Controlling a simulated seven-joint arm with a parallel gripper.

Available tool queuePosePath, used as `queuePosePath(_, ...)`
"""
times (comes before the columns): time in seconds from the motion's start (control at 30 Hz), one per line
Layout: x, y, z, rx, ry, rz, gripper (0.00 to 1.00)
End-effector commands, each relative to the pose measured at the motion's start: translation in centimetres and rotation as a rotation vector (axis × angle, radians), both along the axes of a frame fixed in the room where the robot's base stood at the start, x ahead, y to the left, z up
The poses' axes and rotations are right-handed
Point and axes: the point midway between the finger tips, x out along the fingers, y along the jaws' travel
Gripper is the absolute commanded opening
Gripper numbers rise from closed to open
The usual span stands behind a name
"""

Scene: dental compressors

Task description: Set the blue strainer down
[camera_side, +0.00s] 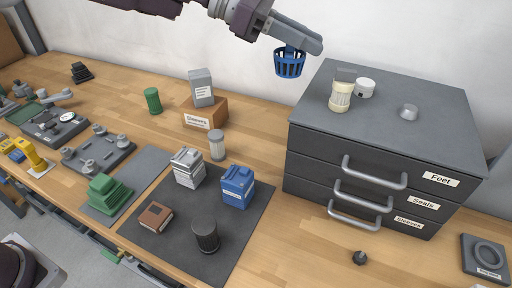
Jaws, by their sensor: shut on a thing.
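The blue strainer (289,66) is a small slotted basket held in the air in front of the white wall, left of the drawer cabinet's top. My gripper (296,44) is shut on it from above, at its upper rim. The strainer looks upright, with nothing touching its underside. The fingertips are partly hidden behind the gripper body and the strainer's rim.
A grey cabinet (408,148) with labelled drawers carries a cream cylinder (340,97), a white cap (365,87) and a grey knob (409,111). A dark mat (162,241) holds several parts, including a blue block (237,186).

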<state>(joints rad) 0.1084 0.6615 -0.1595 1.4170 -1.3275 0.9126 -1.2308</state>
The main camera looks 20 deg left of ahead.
Motion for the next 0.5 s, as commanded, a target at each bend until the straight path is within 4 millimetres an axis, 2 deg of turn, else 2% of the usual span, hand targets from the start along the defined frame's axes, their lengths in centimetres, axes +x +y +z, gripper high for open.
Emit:
queuePosePath(0.03,1.5,1.5,-0.1,-0.002,-0.001,0.022,0.0)
queuePosePath(0.2,4.9,5.8,-0.8,-0.001,0.001,0.073,0.0)
queuePosePath(0.47,7.9,10.6,-1.7,-0.003,0.002,0.13,0.0)
queuePosePath(0.5,7.8,10.4,-2.5,-0.003,0.006,0.126,0.0)
